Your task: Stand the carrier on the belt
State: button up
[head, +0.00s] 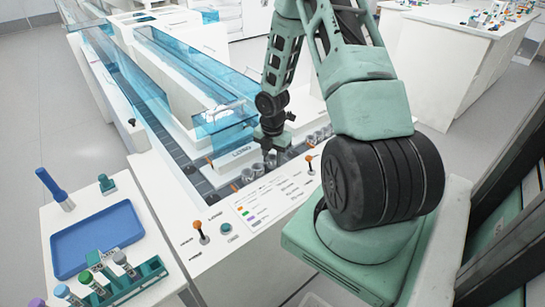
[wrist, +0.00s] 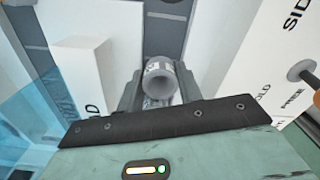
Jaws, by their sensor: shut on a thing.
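The belt also shows beyond the carrier in the wrist view (wrist: 166,38). I cannot tell whether the carrier's base touches the belt.
Blue transparent covers (head: 225,125) and a white block (head: 232,152) stand just behind the gripper. Levers with orange knobs (head: 198,227) rise from the front panel (head: 265,205). A side table holds a blue tray (head: 97,240), a tube rack (head: 135,280) and a blue handheld device (head: 55,188).

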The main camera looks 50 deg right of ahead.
jog(key=shift+s+f, duration=0.1)
jog(key=shift+f, duration=0.2)
jog(key=o, duration=0.8)
jog(key=shift+o, duration=0.2)
jog(key=shift+s+f, duration=0.1)
jog(key=shift+s, duration=0.2)
notch_tip(320, 180, up, 18)
jog(key=w+p, duration=0.1)
jog(key=p, duration=0.2)
jog(key=shift+a, duration=0.2)
dwell(0.5)
